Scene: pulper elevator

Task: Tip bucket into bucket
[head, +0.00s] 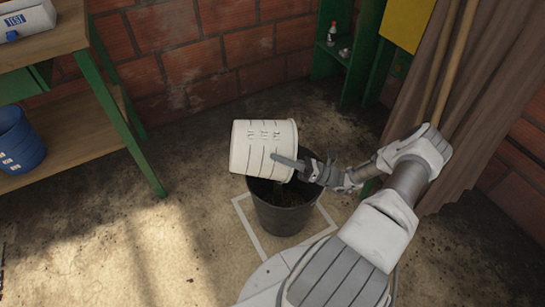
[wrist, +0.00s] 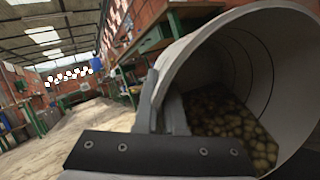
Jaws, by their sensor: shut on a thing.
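The white bucket (head: 258,147) is tipped onto its side above the black bucket (head: 283,219), its rim toward the right. My gripper (head: 290,163) is shut on the white bucket's wall near the rim, one finger lying along the outside. In the wrist view, the gripper (wrist: 165,112) grips the white bucket's rim (wrist: 185,55), and many small brown round pieces (wrist: 235,125) lie inside along its lower wall. The black bucket stands upright on the floor with some brownish stuff showing inside; the white bucket and gripper partly hide its mouth.
A white outlined square (head: 248,225) on the floor surrounds the black bucket. A green-legged wooden table (head: 45,45) with a blue bucket (head: 18,140) on its lower shelf stands left. A green shelf (head: 333,60) and brown curtain (head: 450,120) stand behind right.

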